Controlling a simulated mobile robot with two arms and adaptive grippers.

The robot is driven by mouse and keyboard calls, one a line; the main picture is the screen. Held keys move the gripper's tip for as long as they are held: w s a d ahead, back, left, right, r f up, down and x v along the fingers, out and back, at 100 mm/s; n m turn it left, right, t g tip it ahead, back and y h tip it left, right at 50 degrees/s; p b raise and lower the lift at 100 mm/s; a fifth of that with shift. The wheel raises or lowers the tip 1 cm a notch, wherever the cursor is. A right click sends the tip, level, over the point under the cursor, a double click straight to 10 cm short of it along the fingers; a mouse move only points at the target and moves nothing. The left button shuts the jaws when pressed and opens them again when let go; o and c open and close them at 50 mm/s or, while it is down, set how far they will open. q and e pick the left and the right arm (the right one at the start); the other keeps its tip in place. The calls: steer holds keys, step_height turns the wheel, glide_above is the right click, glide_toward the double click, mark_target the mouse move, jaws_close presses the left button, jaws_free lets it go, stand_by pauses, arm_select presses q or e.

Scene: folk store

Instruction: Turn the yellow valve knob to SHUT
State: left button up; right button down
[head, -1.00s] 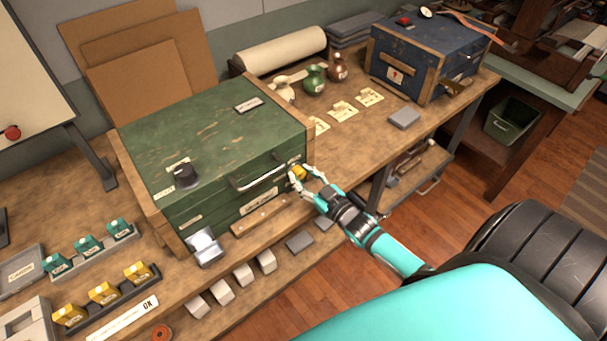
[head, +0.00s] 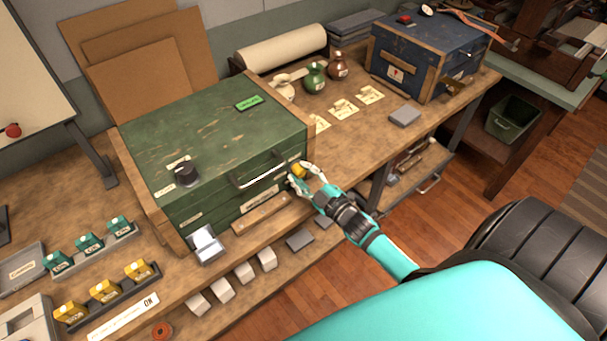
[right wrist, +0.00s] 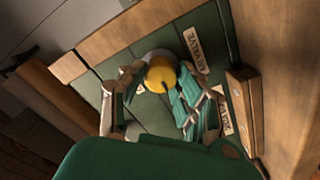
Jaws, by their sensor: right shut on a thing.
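The yellow valve knob (head: 299,169) is on the front of the green chest (head: 215,135), near its right end. My right gripper (head: 303,177) is shut on the knob. In the right wrist view the knob (right wrist: 160,75) shows as a yellow disc with a dark mark, between the two fingers of the gripper (right wrist: 160,84). Labels beside it include one reading AIR VALVE (right wrist: 196,50). I cannot make out a SHUT mark. A sign (head: 248,103) on the lid shows bright green. My left gripper is not in view.
A bar handle (head: 260,170) juts from the chest front, left of the knob. A black dial (head: 186,173) stands on the lid. A small clear-lidded device (head: 206,245) is at the chest's front left corner. A blue chest (head: 425,55) stands at the back right.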

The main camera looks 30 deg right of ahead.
stand_by(0.4)
steer(key=c, duration=0.9)
jaws_free()
steer(key=shift+c, duration=0.2)
steer(key=shift+s, duration=0.1)
steer(key=s, duration=1.1)
steer(key=shift+s+d+r, duration=0.2)
steer(key=shift+s+d, duration=0.2)
steer(key=shift+d, duration=0.05)
